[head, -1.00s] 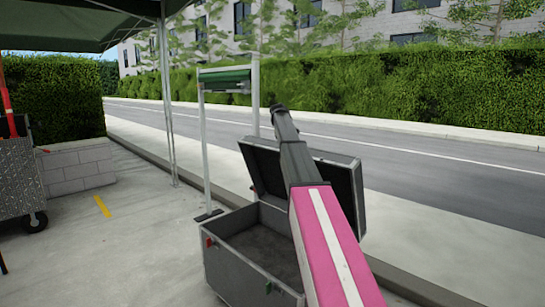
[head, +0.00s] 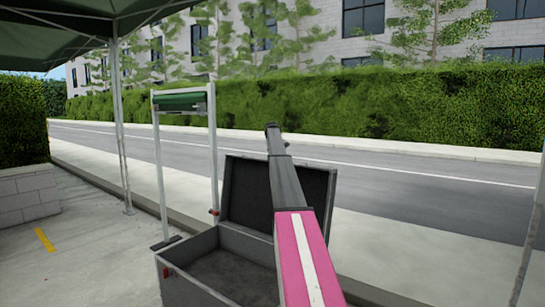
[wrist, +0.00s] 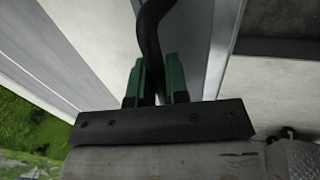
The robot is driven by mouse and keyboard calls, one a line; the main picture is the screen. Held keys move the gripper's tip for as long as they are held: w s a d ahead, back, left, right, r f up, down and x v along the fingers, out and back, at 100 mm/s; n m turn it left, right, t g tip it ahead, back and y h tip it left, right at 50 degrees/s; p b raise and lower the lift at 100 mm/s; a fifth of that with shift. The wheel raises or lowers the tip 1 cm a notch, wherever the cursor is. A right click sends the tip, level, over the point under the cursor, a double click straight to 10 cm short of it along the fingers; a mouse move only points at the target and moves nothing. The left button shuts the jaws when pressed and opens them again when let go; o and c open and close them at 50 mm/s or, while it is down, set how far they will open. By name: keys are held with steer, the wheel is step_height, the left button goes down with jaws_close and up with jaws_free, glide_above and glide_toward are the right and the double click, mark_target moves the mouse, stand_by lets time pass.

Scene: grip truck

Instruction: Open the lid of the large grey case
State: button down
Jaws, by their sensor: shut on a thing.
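The large grey case (head: 180,285) stands on the pavement at the bottom of the head view, its inside bare where I can see it. Its lid (head: 247,190) stands raised at the back, dark inside with a grey rim. My pink and dark arm crosses in front of the lid and hides part of it. In the wrist view my gripper (wrist: 155,72) has green fingers, closed on a dark curved bar (wrist: 150,28) that looks like a handle. I cannot tell for sure which part of the case it belongs to. The head view does not show the fingers clearly.
A metal frame with a green roll (head: 182,100) stands behind the case on the left. A canopy post (head: 121,120) is farther left, a thin post (head: 528,255) at the right edge. A kerb and open road (head: 420,180) lie beyond, then a hedge.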

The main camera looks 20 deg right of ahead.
steer(key=shift+w+d, duration=0.1)
steer(key=shift+f, duration=0.1)
steer(key=c, duration=1.1)
jaws_free()
steer(key=shift+c, duration=0.2)
steer(key=v, duration=1)
steer(key=shift+r, duration=0.4)
